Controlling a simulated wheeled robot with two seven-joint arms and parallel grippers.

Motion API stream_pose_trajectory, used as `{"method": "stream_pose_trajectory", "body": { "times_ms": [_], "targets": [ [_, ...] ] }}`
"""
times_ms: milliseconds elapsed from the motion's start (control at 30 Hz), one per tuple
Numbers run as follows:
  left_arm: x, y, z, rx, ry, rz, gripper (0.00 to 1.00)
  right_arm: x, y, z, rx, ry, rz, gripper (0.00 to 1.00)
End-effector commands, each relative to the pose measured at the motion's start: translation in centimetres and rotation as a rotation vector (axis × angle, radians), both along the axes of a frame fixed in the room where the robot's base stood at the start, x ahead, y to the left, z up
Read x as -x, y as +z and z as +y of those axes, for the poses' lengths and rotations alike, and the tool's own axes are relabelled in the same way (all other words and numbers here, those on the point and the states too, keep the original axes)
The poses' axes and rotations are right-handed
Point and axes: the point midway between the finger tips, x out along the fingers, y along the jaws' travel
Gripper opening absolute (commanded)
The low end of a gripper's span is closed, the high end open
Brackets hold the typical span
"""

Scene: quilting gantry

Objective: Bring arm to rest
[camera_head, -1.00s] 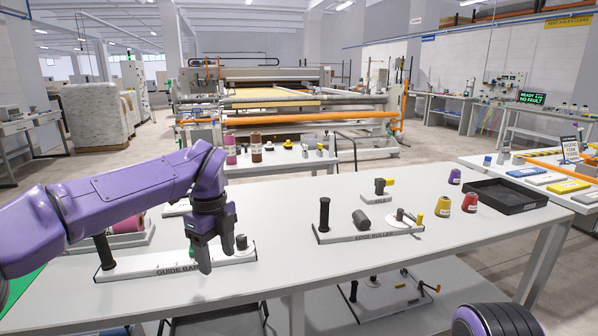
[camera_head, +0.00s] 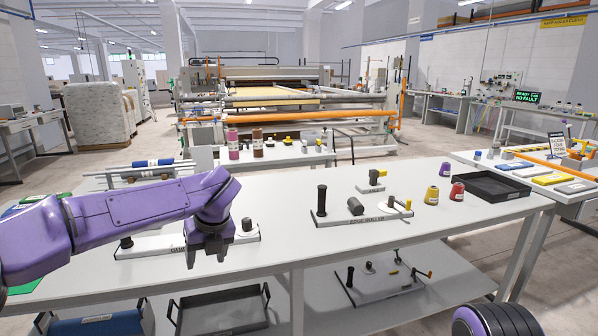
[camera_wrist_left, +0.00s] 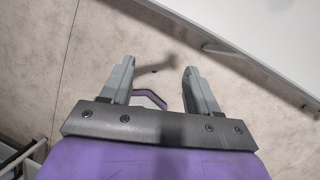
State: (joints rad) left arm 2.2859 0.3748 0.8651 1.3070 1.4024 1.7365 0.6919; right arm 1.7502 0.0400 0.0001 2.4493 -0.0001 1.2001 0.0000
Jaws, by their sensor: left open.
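My purple left arm comes in from the left in the head view. Its dark gripper (camera_head: 207,256) points down in front of the guide bar fixture (camera_head: 165,245), partly covering it. In the left wrist view the two grey fingers (camera_wrist_left: 155,80) are spread apart with nothing between them. Bare floor shows beneath them, and the white table edge (camera_wrist_left: 235,40) lies to the upper right, so the gripper is off the table's near side. My right gripper is not in view.
The white table (camera_head: 330,255) also holds the edge roller fixture (camera_head: 362,219), several thread cones including a yellow one (camera_head: 431,195), and a black tray (camera_head: 491,188). A lower shelf carries a grey bin (camera_head: 222,312) and another fixture (camera_head: 380,287). The quilting gantry (camera_head: 290,95) stands behind.

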Motion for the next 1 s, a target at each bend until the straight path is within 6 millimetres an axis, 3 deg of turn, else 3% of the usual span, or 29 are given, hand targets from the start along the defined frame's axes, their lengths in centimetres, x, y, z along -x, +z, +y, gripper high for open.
{"method": "stream_pose_trajectory", "body": {
  "times_ms": [167,267,367,467,500,567,700,833,900,1000],
  "targets": [
    [-0.5,-5.8,2.0,-0.381,-0.408,0.039,0.60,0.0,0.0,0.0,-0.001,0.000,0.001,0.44],
    [0.2,-10.7,2.7,-0.631,-0.727,0.127,0.60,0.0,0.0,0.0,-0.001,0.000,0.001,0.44],
    [2.3,-16.7,3.0,-0.868,-1.112,0.257,0.60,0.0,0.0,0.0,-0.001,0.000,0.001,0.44],
    [7.0,-23.8,3.0,-1.047,-1.559,0.419,0.60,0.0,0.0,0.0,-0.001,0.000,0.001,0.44],
    [9.5,-26.6,3.1,-1.088,-1.737,0.480,0.60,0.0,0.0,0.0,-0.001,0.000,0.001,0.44],
    [13.6,-30.1,3.3,-1.119,-1.985,0.558,0.60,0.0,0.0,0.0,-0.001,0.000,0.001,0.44],
    [24.8,-35.9,4.8,-1.054,-2.483,0.691,0.60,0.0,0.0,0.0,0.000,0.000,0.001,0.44],
    [33.8,-37.9,7.1,-0.895,-2.756,0.773,0.60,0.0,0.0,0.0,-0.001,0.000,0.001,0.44],
    [37.0,-38.2,8.5,-0.818,-2.818,0.827,0.60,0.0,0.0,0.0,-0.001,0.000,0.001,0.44],
    [39.3,-38.8,9.7,-0.755,-2.857,0.886,0.60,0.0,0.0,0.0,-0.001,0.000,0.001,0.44]
  ]
}}
